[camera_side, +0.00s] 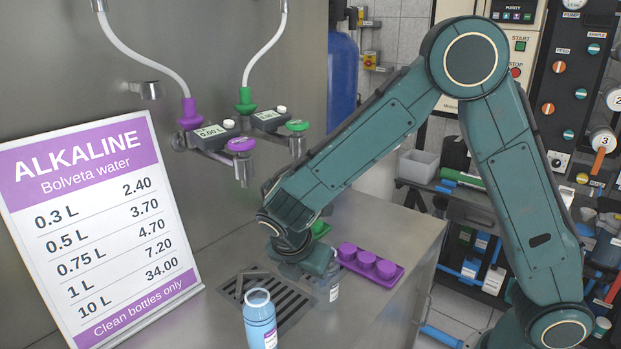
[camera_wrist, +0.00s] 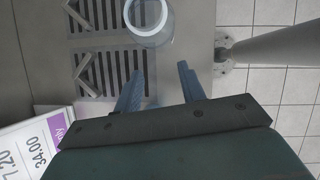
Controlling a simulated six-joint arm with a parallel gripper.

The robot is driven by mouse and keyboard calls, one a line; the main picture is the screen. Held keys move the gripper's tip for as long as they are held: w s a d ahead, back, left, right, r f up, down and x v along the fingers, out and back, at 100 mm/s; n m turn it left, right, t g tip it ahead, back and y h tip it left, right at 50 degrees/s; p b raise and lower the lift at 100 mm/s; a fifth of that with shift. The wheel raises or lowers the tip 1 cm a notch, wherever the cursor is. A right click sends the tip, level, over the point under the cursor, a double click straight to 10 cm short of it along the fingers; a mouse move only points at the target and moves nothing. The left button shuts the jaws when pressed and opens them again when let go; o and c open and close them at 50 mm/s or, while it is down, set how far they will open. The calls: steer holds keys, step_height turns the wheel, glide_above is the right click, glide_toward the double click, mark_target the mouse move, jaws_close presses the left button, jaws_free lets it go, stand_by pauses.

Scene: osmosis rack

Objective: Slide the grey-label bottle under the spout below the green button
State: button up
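The grey-label bottle (camera_side: 333,286) stands on the counter right of the drain grille in the side view, its upper part hidden behind my gripper (camera_side: 316,264). In the wrist view a clear open-mouthed bottle (camera_wrist: 149,18), apparently the same one, stands at the top, ahead of my fingertips (camera_wrist: 162,68). The fingers are apart with nothing between them; the bottle lies beyond their tips. The label does not show there. The green button (camera_side: 297,125) sits on top of a metal spout (camera_side: 297,146) at the back, above and left of my arm.
A purple button (camera_side: 241,144) tops a nearer spout. A blue bottle (camera_side: 261,325) stands in front of the grille (camera_side: 287,304). A purple tray of caps (camera_side: 372,268) lies right of the grey-label bottle. A price sign (camera_side: 100,225) stands at left. The counter ends at the right.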

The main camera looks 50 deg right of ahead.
mark_target(321, 295)
step_height(321, 295, down, 4)
steer(key=shift+f, duration=0.1)
steer(key=shift+f, duration=0.15)
steer(key=shift+w+d+f, duration=0.1)
steer(key=shift+d+f, duration=0.1)
steer(key=shift+f, duration=1)
steer(key=shift+s+d+f, duration=0.1)
steer(key=shift+d+f, duration=0.05)
steer(key=shift+f, duration=1)
steer(key=shift+w+d+f, duration=0.1)
steer(key=shift+d+f, duration=0.1)
steer(key=shift+f, duration=1)
steer(key=shift+w+d+r, duration=0.1)
steer(key=shift+w+d, duration=0.2)
steer(key=shift+d, duration=1.3)
steer(key=shift+w+d+f, duration=0.1)
steer(key=shift+w+d, duration=0.2)
steer(key=shift+d, duration=1.25)
steer(key=shift+w+d+r, duration=0.1)
steer(key=shift+w+d, duration=0.2)
steer(key=shift+d, duration=1.3)
steer(key=shift+s+a, duration=0.25)
steer(key=shift+a, duration=1)
steer(key=shift+s+a, duration=0.2)
steer(key=shift+a, duration=1.05)
steer(key=shift+r, duration=0.15)
steer(key=shift+v, duration=3.65)
steer(key=shift+d+r, duration=0.15)
